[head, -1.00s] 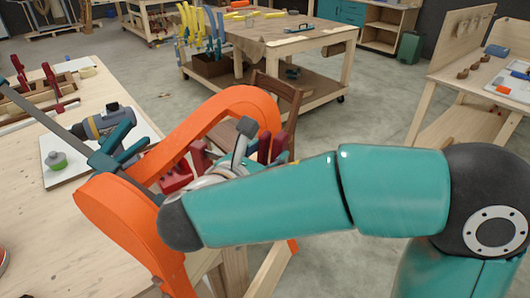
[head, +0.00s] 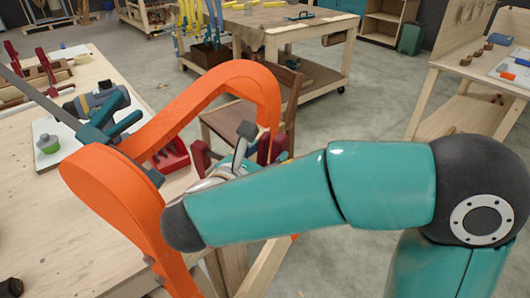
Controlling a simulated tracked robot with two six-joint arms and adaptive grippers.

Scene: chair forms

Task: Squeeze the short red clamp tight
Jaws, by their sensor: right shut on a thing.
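The short red clamp (head: 279,147) shows as dark red parts at the right end of a bent orange form (head: 115,190), with another dark red part to the left. My right gripper (head: 240,146) is at these parts and shut on the clamp. My own teal forearm hides much of the gripper and the clamp's middle, so I cannot tell how the jaws sit against the form. A long teal clamp (head: 124,124) with a grey bar lies across the left part of the form. My left gripper is not in view.
A brown wooden chair (head: 287,100) stands behind the form. Open concrete floor (head: 370,110) lies beyond.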

